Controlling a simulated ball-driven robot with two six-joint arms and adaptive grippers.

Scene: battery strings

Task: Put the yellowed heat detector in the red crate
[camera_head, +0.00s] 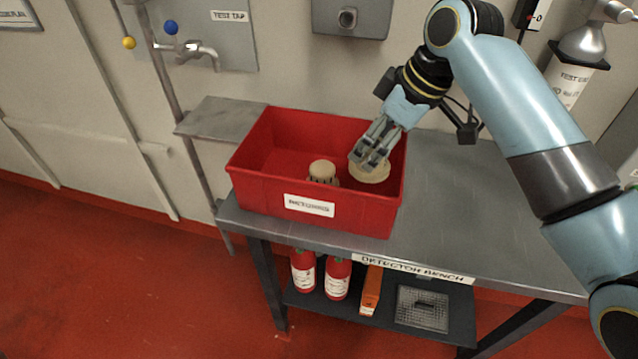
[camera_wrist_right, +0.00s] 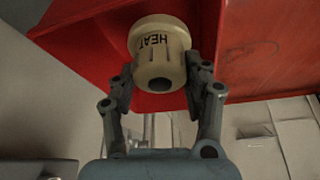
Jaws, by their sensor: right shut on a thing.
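The red crate (camera_head: 310,222), labelled RETURNS, stands on the metal bench. My right gripper (camera_head: 370,153) reaches down into the crate's right half from above. It is shut on the yellowed heat detector (camera_head: 370,174), a cream-yellow round piece. In the right wrist view the detector (camera_wrist_right: 160,60) shows the word HEAT and sits between the two fingers (camera_wrist_right: 161,85), with the red crate (camera_wrist_right: 85,45) behind it. I cannot tell whether it touches the crate floor. My left gripper is not in view.
A second cream-coloured piece (camera_head: 322,170) is in the crate, left of the held detector. The bench top (camera_head: 460,200) is clear to the right of the crate. Red bottles (camera_head: 337,278) and an orange box (camera_head: 371,290) stand on the shelf below. A tap (camera_head: 190,50) is on the wall.

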